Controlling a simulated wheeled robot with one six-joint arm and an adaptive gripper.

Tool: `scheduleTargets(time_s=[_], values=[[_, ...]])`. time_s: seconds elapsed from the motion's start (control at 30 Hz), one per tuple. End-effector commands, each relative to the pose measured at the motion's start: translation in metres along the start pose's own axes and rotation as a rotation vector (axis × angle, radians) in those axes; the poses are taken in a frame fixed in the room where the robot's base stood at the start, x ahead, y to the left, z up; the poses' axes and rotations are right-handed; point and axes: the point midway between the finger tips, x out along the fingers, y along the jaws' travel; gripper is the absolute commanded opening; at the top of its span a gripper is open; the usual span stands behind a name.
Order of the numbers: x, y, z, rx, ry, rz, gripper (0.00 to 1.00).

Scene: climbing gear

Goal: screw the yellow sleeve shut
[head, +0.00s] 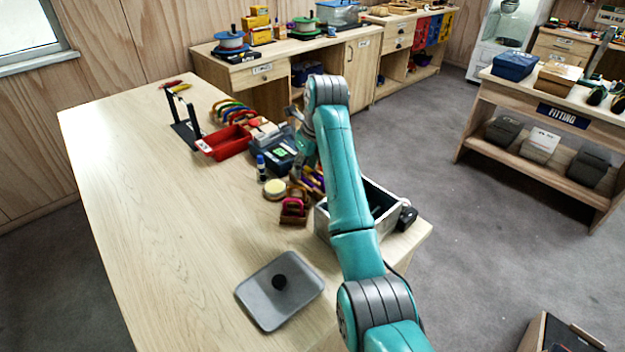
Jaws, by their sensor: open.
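A small black stand (184,122) with an upright post and a slanted bar is on the far left part of the wooden table.
A red bin (224,143), several coloured carabiners (232,109), a blue box (274,154), a glue stick (261,168) and a light-walled crate (381,190) crowd the right edge. A grey tray (262,309) with a black knob lies in front. The table's left half is clear.

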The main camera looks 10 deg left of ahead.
Motion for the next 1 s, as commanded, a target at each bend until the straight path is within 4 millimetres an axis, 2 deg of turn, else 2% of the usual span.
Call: scheduleTargets(time_s=[0.47,1.0], values=[[0.001,0.005,0.0,0.0,0.0,0.0,0.46],[0.017,0.005,-0.005,0.0,0.0,0.001,0.46]])
